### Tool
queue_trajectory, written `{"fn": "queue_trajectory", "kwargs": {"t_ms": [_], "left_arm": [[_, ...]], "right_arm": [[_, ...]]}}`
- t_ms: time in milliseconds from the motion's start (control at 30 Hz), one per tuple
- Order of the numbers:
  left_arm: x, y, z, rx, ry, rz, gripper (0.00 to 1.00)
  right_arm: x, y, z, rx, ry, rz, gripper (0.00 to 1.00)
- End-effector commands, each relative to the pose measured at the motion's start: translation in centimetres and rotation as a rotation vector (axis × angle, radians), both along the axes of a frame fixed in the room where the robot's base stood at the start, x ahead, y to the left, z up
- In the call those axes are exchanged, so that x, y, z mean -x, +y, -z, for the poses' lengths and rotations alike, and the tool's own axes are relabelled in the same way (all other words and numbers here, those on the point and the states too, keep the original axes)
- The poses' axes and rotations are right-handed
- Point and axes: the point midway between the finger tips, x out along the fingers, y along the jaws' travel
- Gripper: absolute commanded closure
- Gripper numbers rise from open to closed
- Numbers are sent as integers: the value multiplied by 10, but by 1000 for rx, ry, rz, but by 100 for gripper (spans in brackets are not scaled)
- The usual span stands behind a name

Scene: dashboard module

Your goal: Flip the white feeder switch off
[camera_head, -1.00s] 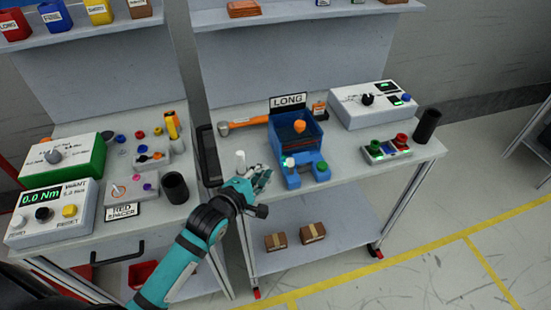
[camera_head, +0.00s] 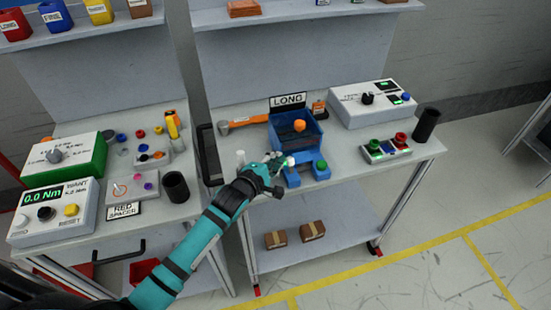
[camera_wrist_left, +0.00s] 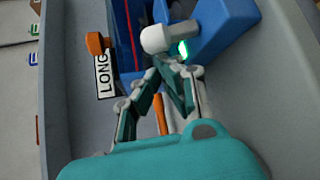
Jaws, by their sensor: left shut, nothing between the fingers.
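The blue feeder (camera_head: 306,178) stands on the right-hand bench, with an open blue bin behind it. Its white switch knob (camera_head: 291,161) is on the left of its front part, and a green knob (camera_head: 322,165) is on the right. My left gripper (camera_head: 281,162) is shut and empty, with its fingertips right beside the white knob. In the left wrist view, the white knob (camera_wrist_left: 156,39) is just beyond the fingertips (camera_wrist_left: 168,64), and a green light (camera_wrist_left: 183,48) glows next to it. I cannot tell whether they touch. My right gripper is not in view.
A white post (camera_head: 240,157) stands left of the gripper. An orange hammer (camera_head: 240,124) lies behind. A LONG sign (camera_head: 288,101) stands at the bin's back. A button box (camera_head: 387,151) and a white control box (camera_head: 372,104) are to the right.

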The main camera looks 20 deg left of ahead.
Motion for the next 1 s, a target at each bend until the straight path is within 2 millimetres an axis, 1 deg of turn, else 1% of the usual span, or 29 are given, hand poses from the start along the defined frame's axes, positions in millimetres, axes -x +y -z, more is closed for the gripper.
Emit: {"fn": "queue_trajectory", "kwargs": {"t_ms": [100,567,1000], "left_arm": [[1,-1,1,-13,-22,-2,100],[3,-2,-2,-54,-83,-2,100],[6,-4,-4,-108,-162,-3,100]], "right_arm": [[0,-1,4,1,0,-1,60],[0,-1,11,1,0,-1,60],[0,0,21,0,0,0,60]]}}
